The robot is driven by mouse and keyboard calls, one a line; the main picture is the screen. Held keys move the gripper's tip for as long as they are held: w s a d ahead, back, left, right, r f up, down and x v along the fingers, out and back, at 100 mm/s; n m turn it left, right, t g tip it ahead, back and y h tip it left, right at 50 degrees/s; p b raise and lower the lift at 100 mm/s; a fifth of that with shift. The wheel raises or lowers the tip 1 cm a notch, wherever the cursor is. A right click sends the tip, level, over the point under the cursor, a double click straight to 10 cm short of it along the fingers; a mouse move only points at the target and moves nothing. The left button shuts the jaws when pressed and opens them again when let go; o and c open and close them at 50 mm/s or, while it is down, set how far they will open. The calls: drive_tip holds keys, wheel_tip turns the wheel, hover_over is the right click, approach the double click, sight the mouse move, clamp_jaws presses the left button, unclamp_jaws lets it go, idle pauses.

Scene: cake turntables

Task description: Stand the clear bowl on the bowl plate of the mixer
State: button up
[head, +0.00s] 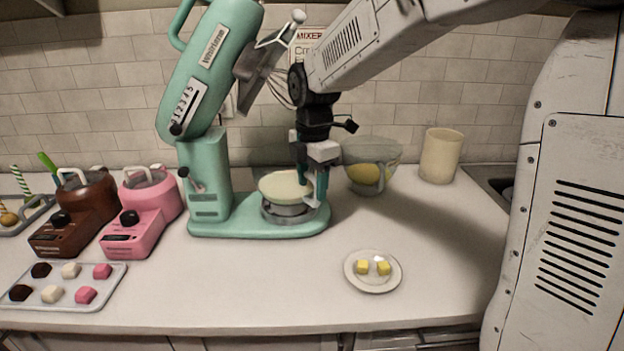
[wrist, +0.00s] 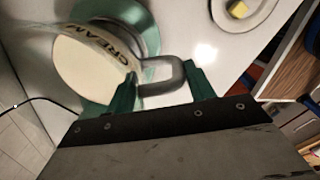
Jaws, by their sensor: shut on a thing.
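The clear bowl (head: 283,187), filled with pale cream, is over the round metal bowl plate (head: 285,218) on the green mixer's base (head: 225,228). In the wrist view the bowl (wrist: 92,68) shows the word CREAM on its side and a grey loop handle (wrist: 165,78). My gripper (head: 313,187) is at the bowl's right side, shut on that handle; its green fingers (wrist: 158,85) are on either side of it. I cannot tell whether the bowl's bottom touches the plate. The mixer's head (head: 208,70) is tilted up, with the whisk (head: 280,90) above.
A see-through bowl with yellow contents (head: 370,168) and a cream canister (head: 441,155) stand behind to the right. A small plate with yellow cubes (head: 372,271) is in front. Pink (head: 143,212) and brown (head: 78,213) machines and a sweets tray (head: 65,297) are left.

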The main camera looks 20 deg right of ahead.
drive_tip(key=shift+f, duration=0.15)
idle(0.4)
drive_tip(key=o, duration=1.6)
wheel_tip(320, 180, up, 8)
drive_tip(key=shift+s+f, duration=0.1)
drive_tip(key=shift+s, duration=0.05)
drive_tip(key=shift+m, duration=0.8)
drive_tip(key=s+d+f+m, duration=0.2)
drive_tip(key=s+m, duration=0.7)
drive_tip(key=s, duration=0.5)
drive_tip(key=s+d+f+m+t, duration=0.1)
drive_tip(key=s+d+f+m, duration=0.1)
drive_tip(key=s+m, duration=0.8)
drive_tip(key=s, duration=0.5)
drive_tip(key=shift+d, duration=0.4)
